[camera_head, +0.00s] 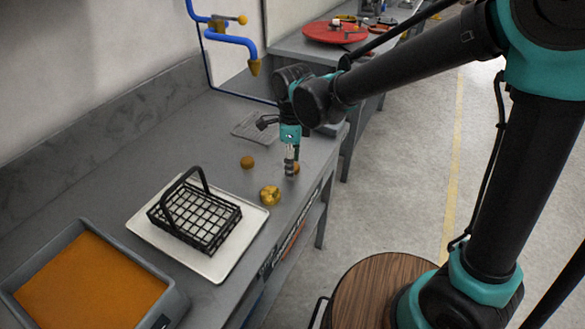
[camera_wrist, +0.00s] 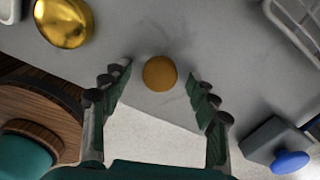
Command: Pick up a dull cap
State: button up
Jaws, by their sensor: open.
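A dull brown-orange cap (camera_wrist: 160,73) lies on the grey bench between and just beyond my open fingertips in the wrist view. In the head view, this cap (camera_head: 296,168) shows only in part behind my gripper (camera_head: 289,167). My gripper (camera_wrist: 160,85) is open and empty, pointing down above the bench near its front edge. A second dull cap (camera_head: 247,162) lies to the left on the bench. A shiny gold cap (camera_head: 270,195) sits closer to the camera; it also shows at the upper left of the wrist view (camera_wrist: 65,20).
A black wire basket (camera_head: 175,226) stands on a white tray (camera_head: 223,266). A grey bin with orange contents (camera_head: 32,262) is at the lower left. A blue pipe with a brass tap (camera_head: 253,67) and a wire rack (camera_head: 240,130) are farther back. Bare bench surrounds the caps.

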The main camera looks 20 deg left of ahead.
jog(key=c, duration=1.3)
jog(key=shift+o, duration=0.2)
jog(key=shift+r, duration=0.15)
